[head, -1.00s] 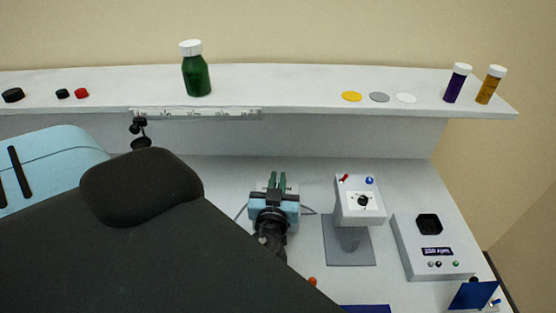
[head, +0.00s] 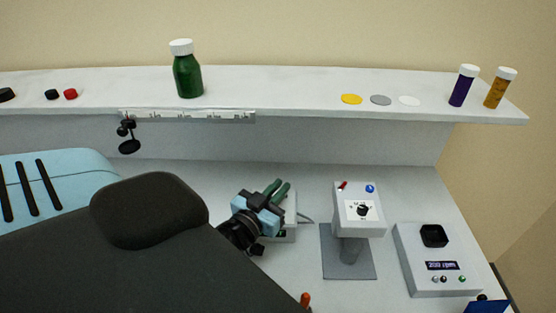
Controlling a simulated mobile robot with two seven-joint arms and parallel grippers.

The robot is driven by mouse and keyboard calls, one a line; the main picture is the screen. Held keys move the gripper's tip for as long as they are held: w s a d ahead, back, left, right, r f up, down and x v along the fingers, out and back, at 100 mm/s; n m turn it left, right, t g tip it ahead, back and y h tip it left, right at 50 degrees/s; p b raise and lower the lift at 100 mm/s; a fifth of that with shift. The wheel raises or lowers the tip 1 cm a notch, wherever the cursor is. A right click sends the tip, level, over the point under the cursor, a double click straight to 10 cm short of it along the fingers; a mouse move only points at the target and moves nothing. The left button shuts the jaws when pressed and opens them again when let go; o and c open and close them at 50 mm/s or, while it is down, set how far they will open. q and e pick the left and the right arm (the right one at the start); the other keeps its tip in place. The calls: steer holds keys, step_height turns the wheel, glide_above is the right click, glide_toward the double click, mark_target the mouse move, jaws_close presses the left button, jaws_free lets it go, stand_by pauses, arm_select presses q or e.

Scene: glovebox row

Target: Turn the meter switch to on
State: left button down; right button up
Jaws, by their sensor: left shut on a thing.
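My left gripper (head: 268,200), pale blue and black with green fingers, is tilted to the upper right over a small white box (head: 291,218) with a grey cable. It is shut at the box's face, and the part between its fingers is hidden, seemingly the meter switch. To its right, a white box with a round black dial (head: 363,211) stands on a grey plate (head: 348,262); a red toggle (head: 342,185) and a blue knob (head: 369,188) are on top. No gripper touches that box. My right gripper is out of view.
A grey console (head: 437,288) with a lit display stands at the right. The shelf above (head: 300,99) holds a green bottle (head: 187,77), coloured discs, a purple vial (head: 461,88) and an orange vial (head: 498,90). My dark arm covers the lower left.

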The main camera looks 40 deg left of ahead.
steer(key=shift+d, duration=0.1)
arm_select(q)
steer(key=c, duration=1.5)
jaws_free()
steer(key=s, duration=0.2)
steer(key=s+b, duration=0.1)
steer(key=s, duration=0.1)
steer(key=s+d, duration=0.1)
steer(key=s, duration=0.1)
steer(key=shift+s+f+b, duration=0.15)
steer(key=shift+f+b, duration=0.1)
steer(key=shift+b, duration=0.15)
steer(key=shift+s+d+r, duration=0.1)
steer(key=shift+s, duration=0.5)
steer(key=shift+s+r, duration=0.15)
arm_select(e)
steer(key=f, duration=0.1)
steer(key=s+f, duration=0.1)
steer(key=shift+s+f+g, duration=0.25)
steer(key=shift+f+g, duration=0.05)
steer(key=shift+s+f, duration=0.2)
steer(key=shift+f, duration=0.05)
